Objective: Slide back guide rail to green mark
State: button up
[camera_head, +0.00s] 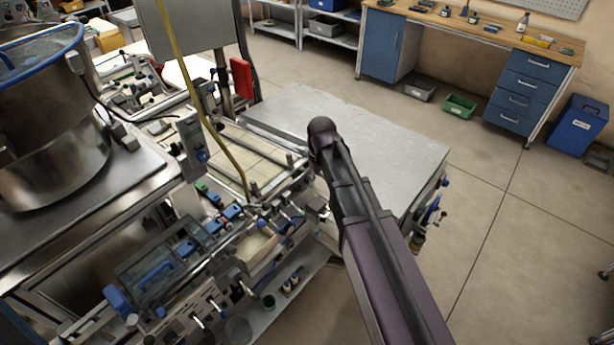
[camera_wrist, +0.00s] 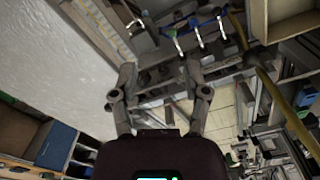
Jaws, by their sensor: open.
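A bed of pale cream panels (camera_head: 246,158) lies between metal rails in the middle of the machine in the head view. The rail on its far side (camera_head: 262,140) looks like the back guide rail, but I cannot be sure. The cream panels also show in the wrist view (camera_wrist: 222,112), beyond my right finger. I cannot make out a green mark on the rail. My gripper (camera_wrist: 160,68) is open in the wrist view, with its two fingers well apart and nothing held between them. In the head view my arm hides most of it.
A grey metal table (camera_head: 350,135) stands right of the rails, its top clear. A yellow hose (camera_head: 205,105) hangs over the rails. A steel bowl feeder (camera_head: 55,135) stands at left. Clamps and blue knobs (camera_head: 232,212) line the machine's front. Open floor lies at right.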

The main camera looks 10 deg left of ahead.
jog(key=s+d+f+m+b, duration=0.2)
jog(key=s+d, duration=0.1)
jog(key=d, duration=0.6)
jog(key=shift+s+f, duration=0.15)
dwell(0.4)
notch_tip(320, 180, up, 7)
jog(key=n+p, duration=0.7)
send_over(253, 182)
jog(key=shift+a, duration=0.1)
jog(key=shift+f, duration=0.1)
notch_tip(253, 182, down, 14)
jog(key=b, duration=1.3)
jog(key=shift+r+b, duration=0.25)
jog(key=shift+b, duration=0.15)
